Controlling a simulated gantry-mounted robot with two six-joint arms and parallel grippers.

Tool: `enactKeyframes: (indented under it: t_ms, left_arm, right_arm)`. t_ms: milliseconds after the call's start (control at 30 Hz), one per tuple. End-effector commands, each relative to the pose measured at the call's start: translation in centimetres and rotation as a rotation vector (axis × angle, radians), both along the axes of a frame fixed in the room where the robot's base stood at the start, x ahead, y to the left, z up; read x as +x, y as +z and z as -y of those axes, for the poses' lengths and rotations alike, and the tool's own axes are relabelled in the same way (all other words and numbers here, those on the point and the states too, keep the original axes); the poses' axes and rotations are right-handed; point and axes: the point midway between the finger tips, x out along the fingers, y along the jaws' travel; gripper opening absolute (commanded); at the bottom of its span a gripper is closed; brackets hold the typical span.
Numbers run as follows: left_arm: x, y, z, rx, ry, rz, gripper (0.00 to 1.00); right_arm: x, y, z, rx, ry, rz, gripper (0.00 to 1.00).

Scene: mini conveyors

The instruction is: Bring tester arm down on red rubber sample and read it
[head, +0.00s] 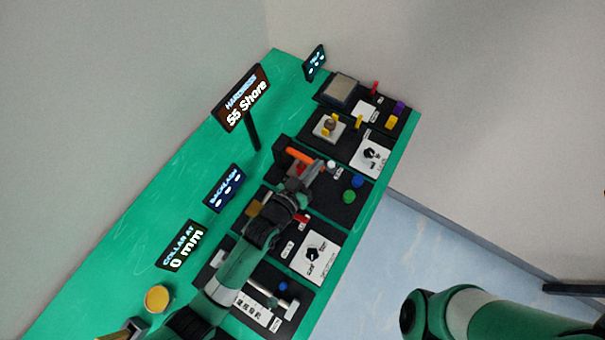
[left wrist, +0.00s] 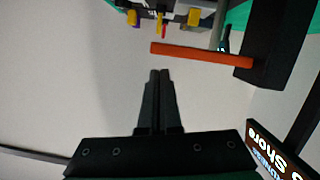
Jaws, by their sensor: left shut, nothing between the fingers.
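The tester's orange arm (head: 299,156) sticks out from a black post (head: 281,148) in the head view. In the left wrist view the orange bar (left wrist: 200,53) lies across the picture, just beyond my fingertips. A dark red patch (head: 297,169) shows under the arm, mostly hidden by my gripper; it looks like the red rubber sample. The hardness display (head: 240,98) reads 55 Shore. My left gripper (head: 317,168) is shut and empty, beside the orange arm; in the wrist view its fingers (left wrist: 160,74) are together and apart from the bar. My right gripper is out of view.
A blue disc (head: 357,181) and a green disc (head: 349,196) lie on the tester's black base. Other black stations stand on both sides along the green table (head: 284,70). The backlash display (head: 224,188) and collar display (head: 181,246) stand behind them.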

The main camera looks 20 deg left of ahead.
Motion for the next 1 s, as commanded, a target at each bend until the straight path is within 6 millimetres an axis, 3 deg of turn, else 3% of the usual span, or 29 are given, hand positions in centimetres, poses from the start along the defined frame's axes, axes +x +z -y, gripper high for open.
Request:
enactKeyframes:
  t_ms: [33, 100, 167, 300, 500, 700, 1000]
  left_arm:
    - [0.0, 2.1, 0.0, -0.001, -0.001, 0.002, 0.00]
    - [0.1, 4.0, 0.1, 0.000, -0.001, 0.003, 0.00]
    - [-1.7, 3.2, -0.3, 0.002, -0.001, 0.001, 0.00]
    - [-5.0, 4.0, -0.9, 0.001, -0.001, 0.000, 0.00]
    - [-8.4, 4.7, -1.6, 0.000, -0.002, 0.002, 0.00]
    - [-9.5, 4.9, -1.9, 0.000, -0.002, 0.002, 0.00]
    - [-9.5, 4.9, -1.9, 0.000, -0.001, 0.003, 0.00]
  right_arm:
    - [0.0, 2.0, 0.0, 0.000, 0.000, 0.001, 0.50]
    - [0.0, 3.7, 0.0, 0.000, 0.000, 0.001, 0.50]
    - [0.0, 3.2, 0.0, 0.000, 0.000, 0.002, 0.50]
    - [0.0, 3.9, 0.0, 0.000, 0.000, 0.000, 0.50]
    - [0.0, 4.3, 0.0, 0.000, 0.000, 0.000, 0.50]
    - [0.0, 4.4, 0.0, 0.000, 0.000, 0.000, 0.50]
    - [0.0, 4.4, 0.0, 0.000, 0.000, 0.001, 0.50]
